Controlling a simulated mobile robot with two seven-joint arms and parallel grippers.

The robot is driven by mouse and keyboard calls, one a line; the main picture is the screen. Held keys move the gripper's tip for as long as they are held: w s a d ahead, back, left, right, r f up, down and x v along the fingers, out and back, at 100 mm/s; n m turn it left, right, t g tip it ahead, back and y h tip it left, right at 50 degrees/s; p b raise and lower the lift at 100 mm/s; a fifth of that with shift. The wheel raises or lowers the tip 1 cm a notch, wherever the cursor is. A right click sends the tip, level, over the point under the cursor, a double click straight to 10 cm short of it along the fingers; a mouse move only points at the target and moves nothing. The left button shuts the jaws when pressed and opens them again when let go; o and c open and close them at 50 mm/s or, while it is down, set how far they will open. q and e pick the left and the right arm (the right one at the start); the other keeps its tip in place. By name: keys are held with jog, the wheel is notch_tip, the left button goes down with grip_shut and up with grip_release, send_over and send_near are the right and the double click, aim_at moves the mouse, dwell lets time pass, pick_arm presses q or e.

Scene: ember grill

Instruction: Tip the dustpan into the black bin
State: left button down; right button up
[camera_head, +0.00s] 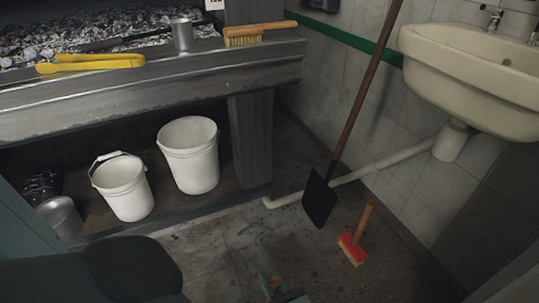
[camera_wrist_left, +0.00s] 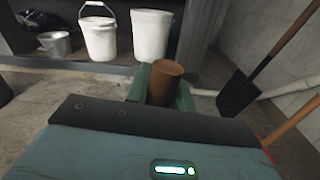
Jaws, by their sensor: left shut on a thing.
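My left gripper (camera_wrist_left: 163,88) shows in the left wrist view with its green fingers closed around a brown, round handle end (camera_wrist_left: 168,82). The rest of the held thing is hidden, so I cannot confirm that it is the dustpan. In the head view the same gripper (camera_head: 271,284) is small at the bottom edge, low over the floor. No dustpan pan shows clearly. I cannot make out the black bin; a dark shape at the left edge of the left wrist view is too cut off to name. My right gripper is not in view.
White buckets (camera_head: 189,156) and a metal pot (camera_head: 60,217) stand under the grill counter (camera_head: 200,66). A long-handled black shovel (camera_head: 319,200) leans by the right wall. A red brush (camera_head: 352,251) stands on the floor near a pipe. A sink (camera_head: 470,75) overhangs at right.

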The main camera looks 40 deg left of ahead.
pick_arm(q)
jog(key=shift+r, duration=0.3)
jog(key=shift+a, duration=0.15)
